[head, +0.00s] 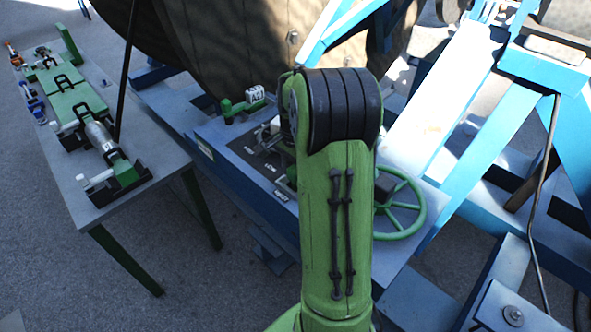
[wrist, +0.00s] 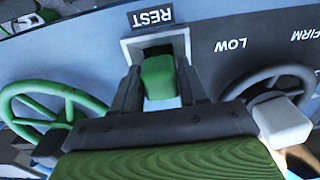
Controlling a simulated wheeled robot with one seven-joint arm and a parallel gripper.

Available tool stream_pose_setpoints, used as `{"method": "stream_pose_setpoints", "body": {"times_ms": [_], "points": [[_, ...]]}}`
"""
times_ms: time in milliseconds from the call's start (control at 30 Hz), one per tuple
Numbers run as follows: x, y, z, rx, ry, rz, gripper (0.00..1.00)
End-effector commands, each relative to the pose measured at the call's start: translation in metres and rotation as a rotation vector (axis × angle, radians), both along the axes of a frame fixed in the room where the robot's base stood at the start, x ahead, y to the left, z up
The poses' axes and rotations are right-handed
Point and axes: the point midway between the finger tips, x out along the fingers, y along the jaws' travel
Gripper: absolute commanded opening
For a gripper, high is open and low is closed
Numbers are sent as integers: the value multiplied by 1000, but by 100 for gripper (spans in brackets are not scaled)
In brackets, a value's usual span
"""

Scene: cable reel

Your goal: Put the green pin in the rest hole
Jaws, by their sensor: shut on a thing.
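The green pin (wrist: 160,76) is between the two dark fingers of my gripper (wrist: 158,88) in the wrist view. My gripper is shut on it. The rest hole (wrist: 157,50) is a dark square opening in a pale grey frame, under an upside-down REST label. The pin's green end lies right at this opening and overlaps its lower part in the picture. I cannot tell how deep the pin sits, if it is inside at all. In the head view my green arm hides the pin and the hole.
A green handwheel (wrist: 50,108) and a dark round control (wrist: 272,84) with a grey block flank my gripper. In the head view, a table (head: 165,165) with tools stands left. The large reel (head: 225,40) and blue frame (head: 455,95) stand behind the panel.

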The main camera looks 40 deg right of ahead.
Motion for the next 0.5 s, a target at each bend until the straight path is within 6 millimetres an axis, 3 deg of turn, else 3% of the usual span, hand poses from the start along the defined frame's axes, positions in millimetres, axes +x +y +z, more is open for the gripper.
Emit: {"method": "stream_pose_setpoints", "body": {"times_ms": [367, 400, 500], "points": [[0, 1, 2, -1, -1, 0, 0], [0, 1, 2, -1, -1, 0, 49], [0, 1, 2, -1, -1, 0, 64]]}}
